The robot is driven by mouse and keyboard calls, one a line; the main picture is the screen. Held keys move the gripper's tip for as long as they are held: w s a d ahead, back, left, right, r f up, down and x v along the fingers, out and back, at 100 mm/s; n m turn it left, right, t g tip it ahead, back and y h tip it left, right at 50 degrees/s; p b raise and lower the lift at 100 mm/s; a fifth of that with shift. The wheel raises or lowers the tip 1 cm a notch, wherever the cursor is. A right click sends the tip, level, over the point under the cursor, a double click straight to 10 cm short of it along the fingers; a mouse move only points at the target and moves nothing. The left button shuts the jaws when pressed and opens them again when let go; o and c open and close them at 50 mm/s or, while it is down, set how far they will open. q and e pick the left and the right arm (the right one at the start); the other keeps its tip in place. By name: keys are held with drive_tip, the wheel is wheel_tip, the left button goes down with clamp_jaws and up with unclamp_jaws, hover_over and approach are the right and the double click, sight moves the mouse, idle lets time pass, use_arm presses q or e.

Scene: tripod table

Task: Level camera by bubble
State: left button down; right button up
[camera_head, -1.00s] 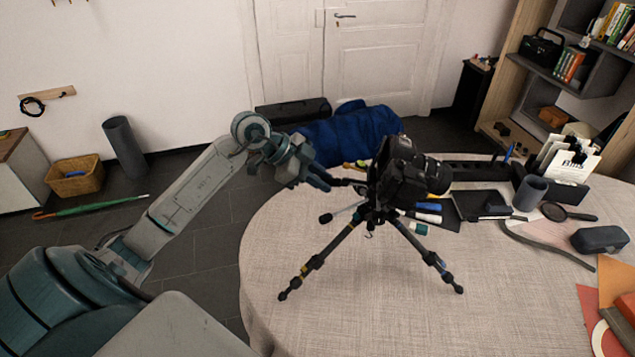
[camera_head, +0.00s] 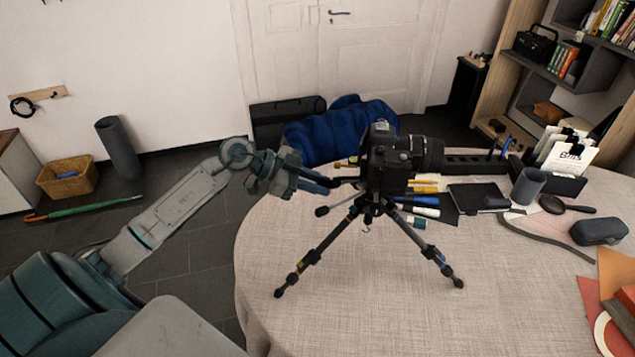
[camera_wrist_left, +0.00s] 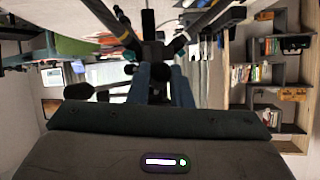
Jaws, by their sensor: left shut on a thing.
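A black camera (camera_head: 390,160) sits on top of a small black tripod (camera_head: 325,243) on the round table. The camera body looks close to upright, its lens pointing right. My left gripper (camera_head: 328,183) is left of the camera, shut on a dark tripod-head handle (camera_head: 345,181) that reaches toward the camera's base. A second handle with a knob (camera_head: 322,211) sticks out below it, free. In the left wrist view, my left gripper's fingers (camera_wrist_left: 160,85) close in front of the tripod head, and the tripod's legs (camera_wrist_left: 112,22) spread above. I cannot make out the bubble.
The table (camera_head: 330,320) is clear in front of the tripod. Markers (camera_head: 418,210), a black notebook (camera_head: 480,198), a grey cup (camera_head: 528,188), a magnifying glass (camera_head: 552,204) and a dark case (camera_head: 598,231) lie right of or behind it. A blue bundle (camera_head: 340,135) is beyond the table.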

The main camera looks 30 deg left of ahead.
drive_tip(key=shift+d, duration=0.15)
use_arm(q)
drive_tip(key=c, duration=1.3)
unclamp_jaws()
drive_tip(key=p+v, duration=0.3)
drive_tip(key=v, duration=0.7)
drive_tip(key=shift+s+a, duration=0.2)
drive_tip(key=shift+a, duration=0.05)
use_arm(e)
drive_tip(key=r, duration=0.1)
drive_tip(key=s+r, duration=0.1)
drive_tip(key=shift+s+r, duration=0.15)
drive_tip(key=shift+r, duration=0.15)
